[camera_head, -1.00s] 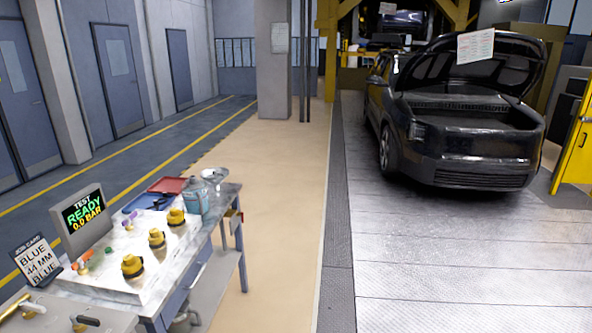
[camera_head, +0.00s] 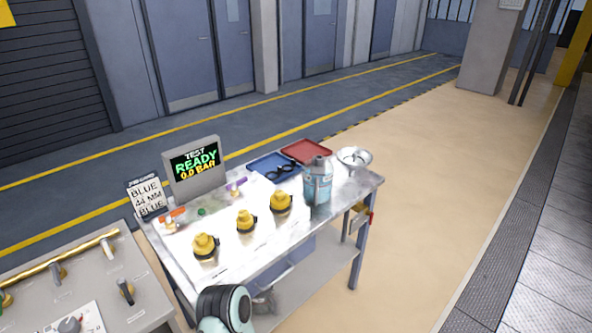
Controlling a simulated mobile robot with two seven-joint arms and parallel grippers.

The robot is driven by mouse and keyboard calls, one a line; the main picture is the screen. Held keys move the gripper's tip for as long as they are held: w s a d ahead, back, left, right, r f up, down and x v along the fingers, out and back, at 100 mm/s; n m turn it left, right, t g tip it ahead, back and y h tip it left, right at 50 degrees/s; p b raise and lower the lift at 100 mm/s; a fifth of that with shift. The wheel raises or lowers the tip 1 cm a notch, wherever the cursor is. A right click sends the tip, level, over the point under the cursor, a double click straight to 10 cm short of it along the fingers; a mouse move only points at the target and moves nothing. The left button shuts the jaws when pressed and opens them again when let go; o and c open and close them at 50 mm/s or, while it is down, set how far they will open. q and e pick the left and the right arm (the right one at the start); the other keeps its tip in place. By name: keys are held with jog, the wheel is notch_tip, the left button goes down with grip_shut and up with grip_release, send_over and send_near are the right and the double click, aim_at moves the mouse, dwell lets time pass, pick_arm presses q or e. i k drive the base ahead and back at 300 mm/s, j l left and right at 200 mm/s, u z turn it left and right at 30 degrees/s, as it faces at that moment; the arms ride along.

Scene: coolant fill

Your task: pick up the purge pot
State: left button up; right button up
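No label marks out the purge pot, so I cannot tell for certain which vessel it is. A greyish rounded thing (camera_head: 263,301) is on the lower shelf, partly hidden and unclear. Part of my arm shows at the bottom, in front of the bench.
Several yellow fittings (camera_head: 246,220) stand in a row on the bench. Behind are a test display (camera_head: 195,165), a sign (camera_head: 147,197), a blue tray (camera_head: 272,165) and a red tray (camera_head: 306,150). A grey console (camera_head: 85,285) is at lower left. Floor right of the bench is clear.

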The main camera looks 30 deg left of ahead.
aim_at(318, 173)
jog(key=i+l+u, duration=0.2)
jog(key=u, duration=0.2)
jog(key=i+l+u, duration=0.25)
jog(key=u, duration=0.2)
jog(key=i+l+u, duration=0.4)
jog(key=l+u, duration=0.45)
jog(key=i+l+u, duration=0.1)
jog(key=l+u, duration=0.3)
